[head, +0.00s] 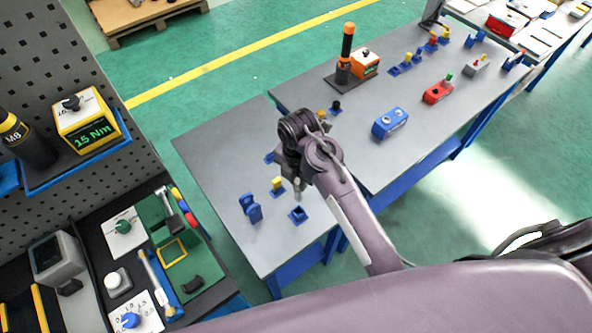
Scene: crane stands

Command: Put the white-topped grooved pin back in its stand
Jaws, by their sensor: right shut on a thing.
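My right gripper (296,180) is above the near left table, shut on a slim grey piece (297,190) that points down. The gripper and wrist hide most of this piece, and I cannot make out a white top or grooves. A small blue square stand (298,214) with a dark opening sits just below it in the picture. The piece looks apart from this stand. A yellow-topped piece (278,183) is in a blue base just left of the gripper. My left gripper is not in view.
A blue upright bracket (250,207) stands left of the square stand. Another blue base (269,157) is partly behind my wrist. The farther table holds a blue block (390,122), a red block (438,92) and an orange-black tool (345,55). The near table's left part is clear.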

